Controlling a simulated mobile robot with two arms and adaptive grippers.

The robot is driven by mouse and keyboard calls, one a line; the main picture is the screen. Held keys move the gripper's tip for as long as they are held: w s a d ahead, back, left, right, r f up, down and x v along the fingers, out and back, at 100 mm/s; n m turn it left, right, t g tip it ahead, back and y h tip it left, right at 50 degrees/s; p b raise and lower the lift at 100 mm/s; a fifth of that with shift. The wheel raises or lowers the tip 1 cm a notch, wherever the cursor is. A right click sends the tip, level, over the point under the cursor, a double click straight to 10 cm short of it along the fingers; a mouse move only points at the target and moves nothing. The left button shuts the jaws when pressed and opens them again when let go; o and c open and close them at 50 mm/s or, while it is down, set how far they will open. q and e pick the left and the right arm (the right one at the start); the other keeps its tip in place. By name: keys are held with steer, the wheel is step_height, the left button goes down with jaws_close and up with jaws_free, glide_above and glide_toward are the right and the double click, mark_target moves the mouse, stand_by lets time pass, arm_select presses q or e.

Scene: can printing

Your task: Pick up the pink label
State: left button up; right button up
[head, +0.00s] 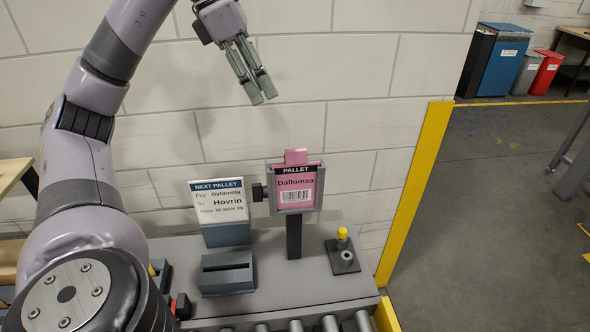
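The pink label (296,185) reads "Dallomsa" with a barcode under a dark "PALLET" header. It sits upright in a grey frame on a dark post, and a pink tab (296,156) sticks up above the frame. My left gripper (263,98) hangs above and slightly left of the label, apart from it, with its fingers pointing down. Its two fingers look close together with nothing visible between them; from this angle I cannot tell how far they are apart. My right gripper is not in view.
A white "NEXT PALLET" sign (219,204) stands left of the label. A grey slotted block (227,272) is in front of it. A small yellow-topped peg (342,244) is to the right. Rollers (296,326) line the front edge. A white block wall (340,100) is close behind.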

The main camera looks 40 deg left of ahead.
arm_select(q)
steer(key=b, duration=0.4)
glide_toward(295, 150)
steer(key=b+x, duration=0.1)
steer(key=x, duration=0.3)
steer(key=shift+w+a+f+b, duration=0.1)
steer(key=shift+a+f+b, duration=0.05)
steer(key=shift+f+b, duration=0.2)
steer(key=shift+w+d+f, duration=0.2)
steer(key=shift+d+f, duration=0.05)
steer(key=shift+f, duration=0.25)
steer(key=shift+x, duration=2.4)
steer(key=shift+r, duration=0.1)
steer(key=shift+c, duration=0.7)
jaws_close()
